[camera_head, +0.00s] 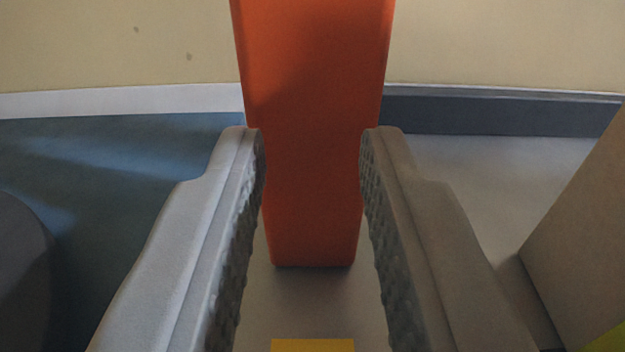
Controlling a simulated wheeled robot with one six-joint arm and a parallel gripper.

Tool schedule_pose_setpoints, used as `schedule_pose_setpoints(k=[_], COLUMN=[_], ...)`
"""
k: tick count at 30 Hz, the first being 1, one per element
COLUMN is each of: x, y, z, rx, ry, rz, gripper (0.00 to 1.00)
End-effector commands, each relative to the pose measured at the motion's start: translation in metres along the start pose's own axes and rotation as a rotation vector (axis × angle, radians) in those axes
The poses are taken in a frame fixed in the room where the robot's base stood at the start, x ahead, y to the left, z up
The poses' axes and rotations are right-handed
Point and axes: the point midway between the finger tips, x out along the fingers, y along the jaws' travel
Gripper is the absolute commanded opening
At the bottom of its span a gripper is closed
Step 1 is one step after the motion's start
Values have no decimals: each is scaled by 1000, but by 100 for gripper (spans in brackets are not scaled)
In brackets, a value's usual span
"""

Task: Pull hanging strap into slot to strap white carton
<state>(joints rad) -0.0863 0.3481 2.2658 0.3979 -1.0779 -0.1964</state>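The orange hanging strap (315,80) runs down from the top edge, flat face toward me, and ends in a blunt lower end in the middle of the view. My gripper (313,150) is open, with its two grey ridged fingers wide apart. The fingertips overlap the strap's left and right edges, so the strap fills the gap between them. I cannot tell whether the fingers touch it. No white carton or slot can be made out.
A tan panel (580,220) stands close at the right, with a yellow-green patch (608,338) below it. A yellow patch (312,345) lies at the bottom centre. A dark rounded shape (22,275) is at the lower left. A cream wall (500,40) closes the back, above grey and blue floor.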

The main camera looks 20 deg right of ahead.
Motion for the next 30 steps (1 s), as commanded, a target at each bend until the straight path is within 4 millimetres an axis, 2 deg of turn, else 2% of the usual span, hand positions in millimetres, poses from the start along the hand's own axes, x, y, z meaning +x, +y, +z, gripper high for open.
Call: schedule_pose_setpoints(k=[21,25,30], x=[-135,-152,-164], y=[0,-1,0], z=[0,0,0], rx=[0,0,0], ry=[-1,0,0], rz=[-1,-2,0], gripper=[26,26,26])
